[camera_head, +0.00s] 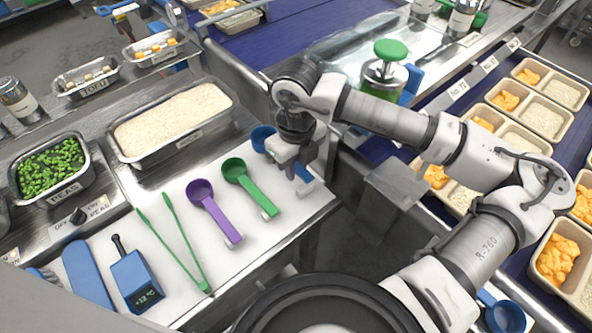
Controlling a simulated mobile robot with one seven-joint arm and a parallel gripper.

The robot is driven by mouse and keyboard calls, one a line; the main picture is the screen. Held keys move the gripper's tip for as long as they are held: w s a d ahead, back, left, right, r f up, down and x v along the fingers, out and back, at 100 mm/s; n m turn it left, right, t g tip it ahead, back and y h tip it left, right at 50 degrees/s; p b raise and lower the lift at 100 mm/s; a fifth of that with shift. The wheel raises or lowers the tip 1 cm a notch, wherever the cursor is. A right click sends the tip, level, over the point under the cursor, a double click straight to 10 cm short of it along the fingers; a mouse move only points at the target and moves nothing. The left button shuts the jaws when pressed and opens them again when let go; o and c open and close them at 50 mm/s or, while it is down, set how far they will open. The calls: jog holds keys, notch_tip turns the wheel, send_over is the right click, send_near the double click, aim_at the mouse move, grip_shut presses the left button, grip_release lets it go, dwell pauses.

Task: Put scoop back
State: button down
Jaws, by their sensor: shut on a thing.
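My gripper (291,168) points down at the right end of the white mat (176,262) and is shut on a blue scoop (263,137). The scoop's bowl shows left of the gripper and part of its handle shows to the right; the middle is hidden by the gripper. The scoop is in line with the row of scoops, at or just above the mat; I cannot tell if it touches. A green scoop (236,171) and a purple scoop (202,193) lie to its left on the mat, handles toward the front.
Green tongs (179,244), a blue thermometer (136,281) and a blue tool (87,275) lie on the mat. Behind are a rice pan (122,152) and a peas pan (14,183). Filled trays (546,255) stand on the right belt. Another blue scoop (506,316) shows at bottom right.

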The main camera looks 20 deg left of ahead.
aim_at(296, 184)
jog(key=shift+f, duration=1.6)
jog(key=shift+f, duration=0.1)
jog(key=c, duration=1.3)
grip_release()
notch_tip(296, 184, up, 12)
jog(key=shift+r+b, duration=0.15)
jog(key=shift+b, duration=0.75)
